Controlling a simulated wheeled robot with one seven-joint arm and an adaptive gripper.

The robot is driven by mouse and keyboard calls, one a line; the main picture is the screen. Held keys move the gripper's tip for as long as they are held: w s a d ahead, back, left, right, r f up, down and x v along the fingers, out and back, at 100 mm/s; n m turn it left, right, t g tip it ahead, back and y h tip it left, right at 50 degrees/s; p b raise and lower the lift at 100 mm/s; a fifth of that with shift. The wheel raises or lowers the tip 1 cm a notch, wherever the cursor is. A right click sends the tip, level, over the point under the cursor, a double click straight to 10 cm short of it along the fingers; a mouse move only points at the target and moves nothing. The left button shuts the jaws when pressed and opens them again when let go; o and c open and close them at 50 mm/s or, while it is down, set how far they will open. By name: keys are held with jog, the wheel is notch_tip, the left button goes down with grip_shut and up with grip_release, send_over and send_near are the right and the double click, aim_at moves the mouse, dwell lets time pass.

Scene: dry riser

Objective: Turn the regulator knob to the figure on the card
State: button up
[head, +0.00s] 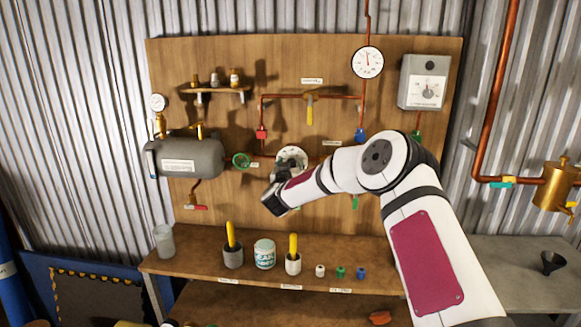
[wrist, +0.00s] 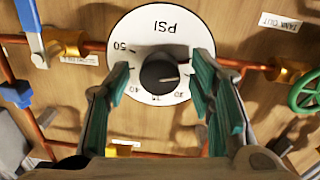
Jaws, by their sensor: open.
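The regulator's white dial plate (wrist: 160,30) fills the upper middle of the wrist view, with PSI and its figures upside down. Its black round knob (wrist: 158,73) has a pale pointer line towards the right of the picture. My gripper (wrist: 157,68) is open, with teal finger pads on either side of the knob and gaps between; I cannot tell whether they reach its depth. The right finger hides part of the scale. In the head view the dial (head: 292,153) is partly hidden by my gripper (head: 276,184). I cannot pick out the figure card for certain.
A green valve wheel (wrist: 306,92) and a blue-handled valve (wrist: 30,18) flank the dial on copper pipes. A grey tank (head: 190,152) is at left. A shelf (head: 210,262) below holds cups, a tin and small coloured pieces. A gauge box (head: 424,82) hangs at upper right.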

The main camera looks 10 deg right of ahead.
jog(key=shift+c, duration=0.5)
jog(key=c, duration=1.1)
jog(key=shift+o, duration=0.2)
jog(key=shift+m, duration=0.3)
jog(key=shift+d+m+b, duration=0.1)
jog(key=shift+m+b, duration=0.2)
jog(key=shift+m, duration=6.1)
